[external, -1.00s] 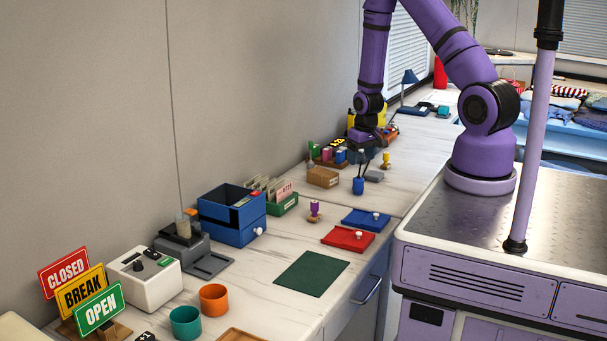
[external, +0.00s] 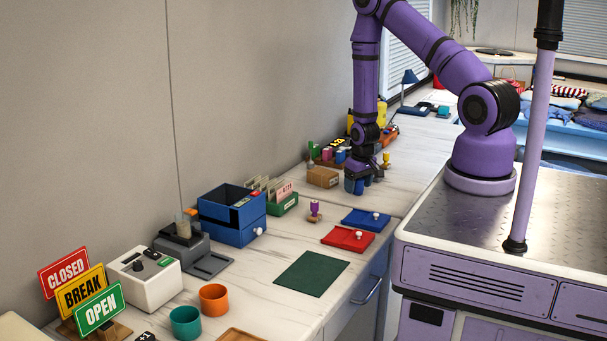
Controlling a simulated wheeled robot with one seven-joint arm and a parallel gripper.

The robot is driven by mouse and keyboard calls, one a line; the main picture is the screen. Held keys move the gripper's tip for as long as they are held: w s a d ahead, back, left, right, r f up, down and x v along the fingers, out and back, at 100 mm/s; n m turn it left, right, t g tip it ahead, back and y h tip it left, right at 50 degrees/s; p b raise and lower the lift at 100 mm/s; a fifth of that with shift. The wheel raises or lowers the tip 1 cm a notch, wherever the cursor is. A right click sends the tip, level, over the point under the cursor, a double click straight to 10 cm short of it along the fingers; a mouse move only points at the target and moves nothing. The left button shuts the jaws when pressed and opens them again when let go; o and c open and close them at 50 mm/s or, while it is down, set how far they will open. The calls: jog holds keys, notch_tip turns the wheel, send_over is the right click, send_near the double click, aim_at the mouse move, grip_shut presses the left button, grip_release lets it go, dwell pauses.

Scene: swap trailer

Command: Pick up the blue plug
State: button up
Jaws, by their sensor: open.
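Small coloured pieces stand in a brown rack (external: 317,161) against the wall at the far end of the counter. One of them is a small blue piece (external: 340,156), which looks like the blue plug; it is too small to be sure. My gripper (external: 358,184) points down to the right of the rack, in front of that piece and apart from it. It is open, low over the spot of a blue cup that is now mostly hidden behind its fingers. I see nothing held between the fingers.
A cardboard box (external: 322,177) stands just left of my gripper, and a yellow-topped stamp (external: 386,158) to its right. Blue (external: 366,219) and red (external: 348,239) pads, a purple stamp (external: 315,210) and a green card box (external: 283,203) lie nearer. The green mat (external: 312,273) is bare.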

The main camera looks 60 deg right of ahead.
jog(key=shift+f, duration=0.35)
jog(key=c, duration=1)
jog(key=shift+r, duration=0.1)
